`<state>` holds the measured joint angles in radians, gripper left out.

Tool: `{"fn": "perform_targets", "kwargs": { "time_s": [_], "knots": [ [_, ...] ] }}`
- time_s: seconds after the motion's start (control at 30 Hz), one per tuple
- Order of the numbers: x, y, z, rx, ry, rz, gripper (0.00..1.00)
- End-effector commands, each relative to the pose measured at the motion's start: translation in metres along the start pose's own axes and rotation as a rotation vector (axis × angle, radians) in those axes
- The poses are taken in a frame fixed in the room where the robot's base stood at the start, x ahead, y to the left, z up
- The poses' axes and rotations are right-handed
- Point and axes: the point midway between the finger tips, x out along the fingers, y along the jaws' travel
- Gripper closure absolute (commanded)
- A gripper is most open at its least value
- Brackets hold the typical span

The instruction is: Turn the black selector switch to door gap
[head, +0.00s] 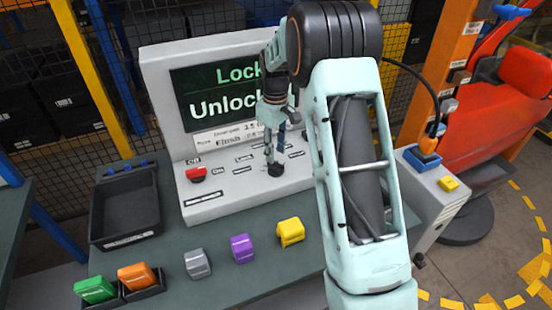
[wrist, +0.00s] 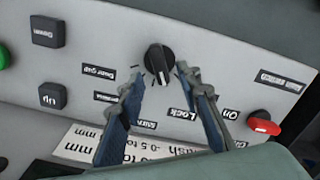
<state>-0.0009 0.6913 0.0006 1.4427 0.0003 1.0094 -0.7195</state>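The black selector switch (wrist: 159,60) is a round knob with a ridge and a pale line on the grey panel. In the upside-down wrist view the line points down and slightly right, roughly toward the "Lock" label (wrist: 182,113). The "Door gap" label (wrist: 98,72) is to the knob's left. My gripper (wrist: 159,76) is open, its fingertips apart on either side of the knob's near edge; I cannot tell whether they touch it. In the head view my gripper (head: 273,150) is just above the knob (head: 275,170), pointing down.
A red switch (wrist: 263,122) is beside "On". Black push buttons (wrist: 47,31) are on the panel's other side. The screen (head: 215,100) reads Lock and Unlock, partly hidden by my arm. Coloured blocks (head: 242,248) and a black tray (head: 125,208) are on the table.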

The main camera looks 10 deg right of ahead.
Motion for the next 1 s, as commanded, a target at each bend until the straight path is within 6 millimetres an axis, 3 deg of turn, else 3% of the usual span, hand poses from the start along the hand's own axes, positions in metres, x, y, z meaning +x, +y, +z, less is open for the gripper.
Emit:
{"fn": "perform_targets", "kwargs": {
  "time_s": [0.1,0.3,0.63,0.93,1.0],
  "knots": [
    [0.021,-0.001,0.000,0.000,-0.002,-0.001,0.68],
    [0.040,0.000,0.000,0.000,0.000,0.000,0.68],
    [0.044,0.000,0.000,0.000,0.001,0.002,0.68],
    [0.044,0.000,0.000,0.001,0.001,0.002,1.00],
    [0.044,0.000,0.000,0.001,0.001,0.002,1.00]
  ]
}}
